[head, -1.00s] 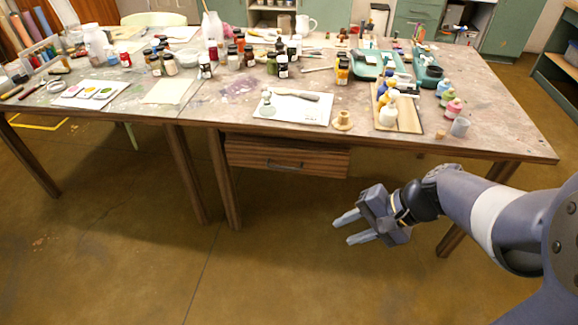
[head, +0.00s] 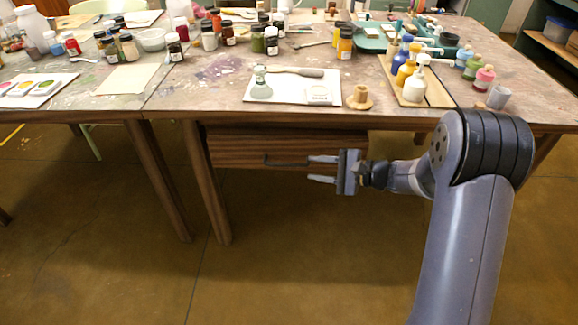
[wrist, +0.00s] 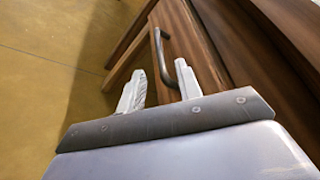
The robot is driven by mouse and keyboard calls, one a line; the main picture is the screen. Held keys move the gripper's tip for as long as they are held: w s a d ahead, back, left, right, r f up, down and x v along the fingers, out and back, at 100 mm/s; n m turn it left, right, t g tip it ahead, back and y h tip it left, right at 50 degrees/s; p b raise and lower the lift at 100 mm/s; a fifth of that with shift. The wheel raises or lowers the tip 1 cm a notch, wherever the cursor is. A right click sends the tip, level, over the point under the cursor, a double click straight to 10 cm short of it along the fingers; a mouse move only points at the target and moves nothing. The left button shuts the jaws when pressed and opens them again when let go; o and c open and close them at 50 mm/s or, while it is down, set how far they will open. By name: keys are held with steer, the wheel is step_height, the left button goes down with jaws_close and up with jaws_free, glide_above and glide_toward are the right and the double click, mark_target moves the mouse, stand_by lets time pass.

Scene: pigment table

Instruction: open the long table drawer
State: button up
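The long table drawer (head: 235,150) has a striped brown wooden front under the tabletop and looks shut. Its dark bar handle (head: 285,163) sits on that front. My gripper (head: 311,168) is open in front of the drawer, its fingers pointing left and its tips close to the handle's right end. In the wrist view the drawer front (wrist: 190,45) runs along the right. The handle (wrist: 160,48) reaches down toward the gap between the two spread fingers (wrist: 160,75). I cannot tell whether a finger touches it.
The tabletop (head: 215,98) above carries jars, bottles, a white board (head: 290,97) and a small wooden piece (head: 359,97) near the front edge. A table leg (head: 207,185) stands left of the drawer. The floor (head: 290,260) in front is clear.

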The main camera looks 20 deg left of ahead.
mark_target(290, 165)
steer(key=b+x, duration=0.1)
steer(key=x, duration=0.7)
steer(key=shift+a+f+b, duration=0.15)
steer(key=shift+a+b, duration=0.1)
steer(key=shift+b, duration=0.1)
steer(key=shift+c, duration=0.4)
jaws_close()
